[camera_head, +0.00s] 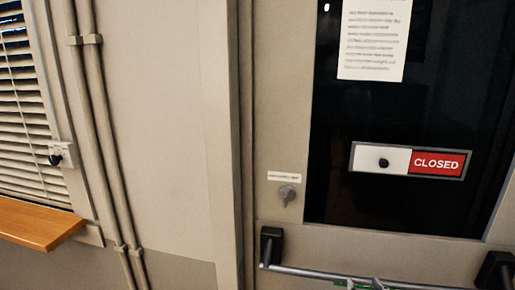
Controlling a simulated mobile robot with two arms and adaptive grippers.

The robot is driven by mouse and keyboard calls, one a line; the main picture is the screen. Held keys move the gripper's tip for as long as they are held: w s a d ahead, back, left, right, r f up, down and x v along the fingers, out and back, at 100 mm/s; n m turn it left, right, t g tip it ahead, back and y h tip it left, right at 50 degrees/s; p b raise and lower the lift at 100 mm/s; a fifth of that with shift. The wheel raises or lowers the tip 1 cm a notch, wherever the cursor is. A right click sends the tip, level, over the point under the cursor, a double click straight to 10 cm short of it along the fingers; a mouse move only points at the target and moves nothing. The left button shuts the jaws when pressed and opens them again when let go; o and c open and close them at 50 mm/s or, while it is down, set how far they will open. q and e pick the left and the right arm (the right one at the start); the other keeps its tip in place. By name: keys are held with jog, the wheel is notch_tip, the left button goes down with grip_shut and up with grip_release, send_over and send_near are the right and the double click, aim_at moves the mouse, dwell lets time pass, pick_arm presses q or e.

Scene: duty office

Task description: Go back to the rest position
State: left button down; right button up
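Neither of my grippers shows in the head view. A door (290,235) with a dark glass pane (350,115) fills the right half. A metal push bar (310,272) crosses the door low down between two black end brackets. A small green and pale item (350,285) shows at the bar by the bottom edge, cut off and too small to make out. A sliding sign (438,163) on the pane reads CLOSED in white on red, with a black knob (384,163) on its white part.
A printed notice (374,38) is on the glass. A round grey lock (287,195) sits below a small label. At left are vertical pipes (100,120), a window with blinds (22,120) and a wooden ledge (35,222) that juts out. No floor is visible.

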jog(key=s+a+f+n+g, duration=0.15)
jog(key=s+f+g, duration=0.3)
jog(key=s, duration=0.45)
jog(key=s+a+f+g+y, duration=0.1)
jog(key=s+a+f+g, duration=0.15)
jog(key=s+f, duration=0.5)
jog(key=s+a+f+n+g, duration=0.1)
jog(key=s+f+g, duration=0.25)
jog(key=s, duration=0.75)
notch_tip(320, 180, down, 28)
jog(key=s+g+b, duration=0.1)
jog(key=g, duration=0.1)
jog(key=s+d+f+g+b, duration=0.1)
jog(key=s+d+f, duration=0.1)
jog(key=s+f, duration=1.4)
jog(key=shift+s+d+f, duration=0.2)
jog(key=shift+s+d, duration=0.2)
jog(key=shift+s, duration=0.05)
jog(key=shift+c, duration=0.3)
